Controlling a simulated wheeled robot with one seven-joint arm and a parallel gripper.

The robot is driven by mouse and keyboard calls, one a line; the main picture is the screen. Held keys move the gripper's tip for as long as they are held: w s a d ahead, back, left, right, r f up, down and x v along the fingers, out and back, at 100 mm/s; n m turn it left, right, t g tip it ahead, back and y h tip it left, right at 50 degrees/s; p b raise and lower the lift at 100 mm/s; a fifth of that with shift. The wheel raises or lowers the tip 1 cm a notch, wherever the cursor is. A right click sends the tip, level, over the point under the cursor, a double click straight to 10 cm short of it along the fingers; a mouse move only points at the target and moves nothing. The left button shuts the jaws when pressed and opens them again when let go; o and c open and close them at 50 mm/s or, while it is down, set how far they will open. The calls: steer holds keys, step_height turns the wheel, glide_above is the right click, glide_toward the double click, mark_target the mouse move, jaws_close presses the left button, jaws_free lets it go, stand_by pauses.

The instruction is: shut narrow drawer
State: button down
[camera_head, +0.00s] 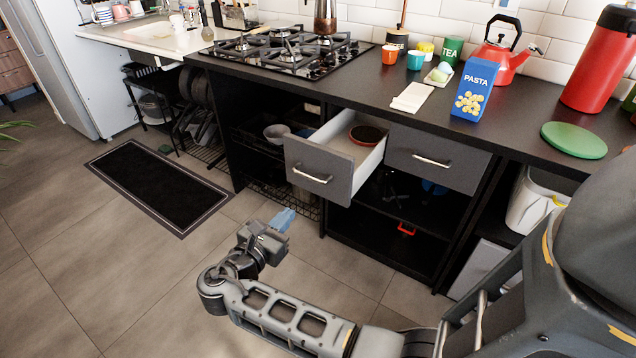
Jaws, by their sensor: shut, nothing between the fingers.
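The narrow drawer (320,172) stands pulled out from under the black worktop, to the right of and below the hob. It has a grey front and a silver bar handle (312,176). A dark reddish round item (365,135) lies inside it. My gripper (284,220) is in front of the drawer, lower and to the left of its front in the picture. The bluish fingertips look shut and empty, and appear apart from the drawer.
A second grey drawer (436,158) to the right is shut. Open shelves lie beneath both. The worktop carries a pasta box (474,90), a red kettle (497,55) and a green round board (573,140). A dark mat (160,185) lies on the otherwise clear floor.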

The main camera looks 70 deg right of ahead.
steer(key=d+r+g+h, duration=0.1)
steer(key=r, duration=0.1)
steer(key=b, duration=0.1)
glide_toward(325, 167)
steer(key=shift+g, duration=0.4)
steer(key=x, duration=0.6)
steer(key=shift+w+d, duration=0.1)
steer(key=shift+d, duration=0.35)
steer(key=shift+d, duration=0.15)
steer(key=b+x, duration=0.1)
steer(key=x, duration=1)
steer(key=b+x, duration=0.1)
steer(key=x, duration=1.1)
steer(key=shift+f, duration=0.25)
steer(key=shift+d, duration=0.5)
steer(key=shift+d+r, duration=0.1)
steer(key=shift+r, duration=0.05)
steer(key=shift+s+d+r, duration=0.1)
steer(key=shift+s, duration=0.15)
